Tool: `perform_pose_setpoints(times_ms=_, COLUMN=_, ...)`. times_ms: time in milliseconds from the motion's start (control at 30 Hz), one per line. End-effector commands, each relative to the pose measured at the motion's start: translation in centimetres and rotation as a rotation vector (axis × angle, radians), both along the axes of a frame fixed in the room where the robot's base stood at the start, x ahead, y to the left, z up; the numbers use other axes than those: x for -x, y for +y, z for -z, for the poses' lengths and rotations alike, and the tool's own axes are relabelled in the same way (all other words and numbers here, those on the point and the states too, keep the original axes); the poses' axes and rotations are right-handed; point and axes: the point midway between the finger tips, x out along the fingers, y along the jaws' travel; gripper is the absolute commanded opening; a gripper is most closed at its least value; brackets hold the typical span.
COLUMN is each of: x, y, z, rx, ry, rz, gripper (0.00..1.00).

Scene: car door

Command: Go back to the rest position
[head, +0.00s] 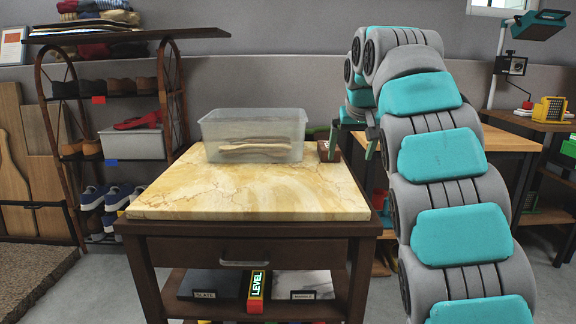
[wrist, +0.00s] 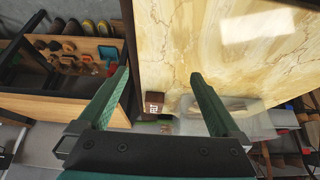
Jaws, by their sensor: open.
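My teal arm rises on the right of the head view and bends over at the top. My gripper (head: 352,143) hangs at the right edge of the marble-topped table (head: 230,200), partly hidden by my arm. In the wrist view my gripper (wrist: 158,74) has its two green fingers wide apart with nothing between them. The table's marble top (wrist: 200,45) lies beyond the fingers. A small brown block (head: 331,155) with white marking stands near the table's right edge; it also shows in the wrist view (wrist: 154,103).
A translucent plastic box (head: 222,128) holding wooden pieces stands at the back of the table. A shoe rack (head: 105,125) stands at the left. A wooden workbench (head: 508,139) is at the right behind my arm. The table's front half is clear.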

Motion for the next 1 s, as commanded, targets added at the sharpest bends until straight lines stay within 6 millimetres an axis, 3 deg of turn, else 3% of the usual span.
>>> perform_pose_setpoints(times_ms=367, x=2.3, y=-0.6, z=1.2, rx=-0.005, ry=0.049, rz=0.032, gripper=1.0)
perform_pose_setpoints(times_ms=633, x=5.6, y=-1.2, z=2.7, rx=-0.013, ry=0.105, rz=0.066, gripper=1.0)
perform_pose_setpoints(times_ms=767, x=8.5, y=-1.6, z=4.2, rx=-0.018, ry=0.152, rz=0.089, gripper=1.0)
perform_pose_setpoints(times_ms=1000, x=16.1, y=-2.0, z=8.4, rx=-0.03, ry=0.265, rz=0.121, gripper=1.0)
